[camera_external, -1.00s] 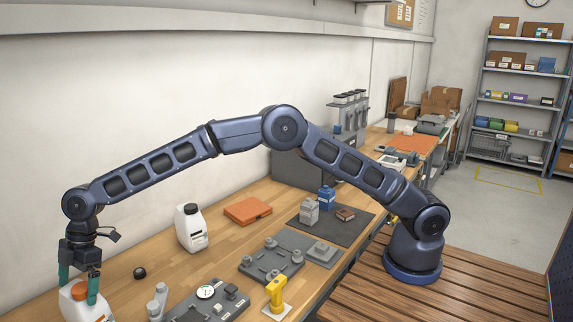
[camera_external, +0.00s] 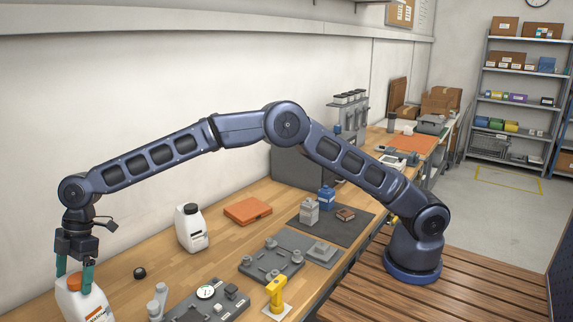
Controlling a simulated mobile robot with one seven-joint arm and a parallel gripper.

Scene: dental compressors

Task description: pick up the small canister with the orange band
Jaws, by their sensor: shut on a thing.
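A white canister (camera_external: 89,303) with an orange cap and an orange band on its label is at the lower left, partly cut off by the frame's bottom edge. My gripper (camera_external: 75,279) points down over it, its green fingers on either side of the cap, shut on the canister's top. The fingers hide part of the cap. Whether the canister's base touches the bench cannot be seen.
A second white canister (camera_external: 191,229) with a black cap stands near the wall. A black cap (camera_external: 139,273), an orange box (camera_external: 247,210), grey fixture plates (camera_external: 272,261) and a yellow tool (camera_external: 277,293) are on the wooden bench. Bare wood lies between them.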

